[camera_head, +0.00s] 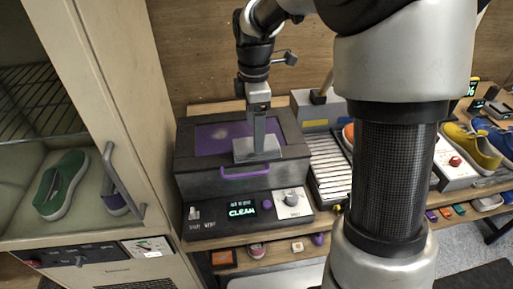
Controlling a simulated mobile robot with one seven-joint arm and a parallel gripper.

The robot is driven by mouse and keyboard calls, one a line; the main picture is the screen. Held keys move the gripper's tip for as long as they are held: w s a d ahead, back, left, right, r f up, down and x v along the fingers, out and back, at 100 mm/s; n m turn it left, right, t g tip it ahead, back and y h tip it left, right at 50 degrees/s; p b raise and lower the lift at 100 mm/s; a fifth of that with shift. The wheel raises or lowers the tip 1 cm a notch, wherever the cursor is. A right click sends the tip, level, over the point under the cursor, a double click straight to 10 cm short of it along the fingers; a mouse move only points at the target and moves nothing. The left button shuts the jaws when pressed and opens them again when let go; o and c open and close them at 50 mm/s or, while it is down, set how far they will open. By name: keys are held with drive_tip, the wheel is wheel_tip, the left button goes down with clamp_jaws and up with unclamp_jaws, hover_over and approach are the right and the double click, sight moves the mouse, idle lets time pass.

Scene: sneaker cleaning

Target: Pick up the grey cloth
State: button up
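The grey cloth looks to be the flat grey piece (243,150) on the lid of the dark cleaning machine, at the right part of its purple window. My gripper (258,136) points down right over this piece, and its fingertips reach it or nearly so. The fingers look close together from here, but I cannot tell whether they are shut on the cloth. My gripper hides part of the cloth and the lid.
The machine (184,178) has a purple handle (246,172), a pale smudge on its window and a front panel reading CLEAN. A cabinet (95,100) with a green shoe (62,185) stands open at left. A roller conveyor (328,165) and yellow shoe (470,145) are at right.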

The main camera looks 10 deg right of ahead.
drive_tip(key=f, duration=0.5)
drive_tip(key=shift+s+d, duration=0.1)
drive_tip(key=shift+d, duration=0.15)
drive_tip(key=c, duration=1.2)
drive_tip(key=shift+r, duration=5.1)
